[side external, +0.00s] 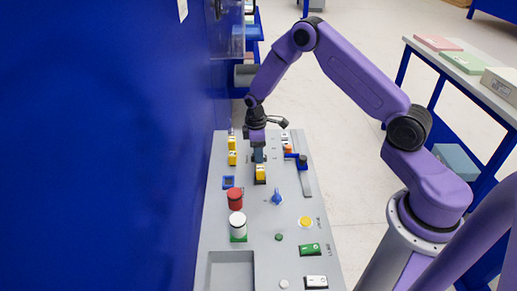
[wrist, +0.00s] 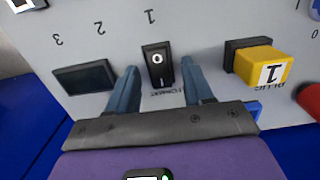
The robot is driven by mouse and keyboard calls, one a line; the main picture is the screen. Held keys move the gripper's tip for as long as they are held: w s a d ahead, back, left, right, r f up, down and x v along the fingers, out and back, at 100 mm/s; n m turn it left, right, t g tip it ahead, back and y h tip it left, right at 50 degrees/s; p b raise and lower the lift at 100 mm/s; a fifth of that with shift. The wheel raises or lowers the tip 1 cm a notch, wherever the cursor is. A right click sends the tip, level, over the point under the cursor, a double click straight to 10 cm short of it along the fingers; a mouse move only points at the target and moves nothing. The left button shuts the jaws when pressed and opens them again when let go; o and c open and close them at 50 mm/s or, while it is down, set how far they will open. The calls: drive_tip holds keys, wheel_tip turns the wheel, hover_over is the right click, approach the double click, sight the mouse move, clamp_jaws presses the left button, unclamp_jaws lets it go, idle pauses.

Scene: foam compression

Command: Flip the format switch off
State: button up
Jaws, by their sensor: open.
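I cannot tell for sure which side is pressed in. My gripper (wrist: 161,76) is open, with one blue-grey finger on each side of the switch in the picture and nothing held. In the side view my gripper (side external: 259,156) points down low over the panel, and I cannot make out the switch there. I cannot tell whether the fingers touch the panel.
A yellow block marked 1 (wrist: 262,64) on a dark base sits right of the switch, and a dark rectangle (wrist: 84,78) lies left. A red cylinder (side external: 235,198), a white cylinder (side external: 237,225) and a yellow button (side external: 305,222) stand nearer on the panel. A blue wall borders its left.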

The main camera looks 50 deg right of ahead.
wheel_tip(320, 180, up, 17)
drive_tip(key=shift+w+a+r, duration=0.2)
drive_tip(key=shift+w+a, duration=0.2)
idle(0.4)
drive_tip(key=s+a+r+n, duration=0.1)
drive_tip(key=s+a+r, duration=0.2)
drive_tip(key=s+a, duration=0.4)
drive_tip(key=s+a+r+n, duration=0.1)
drive_tip(key=s+a+r, duration=0.25)
drive_tip(key=s, duration=0.55)
drive_tip(key=s+d+n+y, duration=0.1)
drive_tip(key=s, duration=1.9)
drive_tip(key=shift+s+d+f+n+t, duration=0.25)
drive_tip(key=shift+f+n+t, duration=0.05)
drive_tip(key=shift+f+t, duration=0.1)
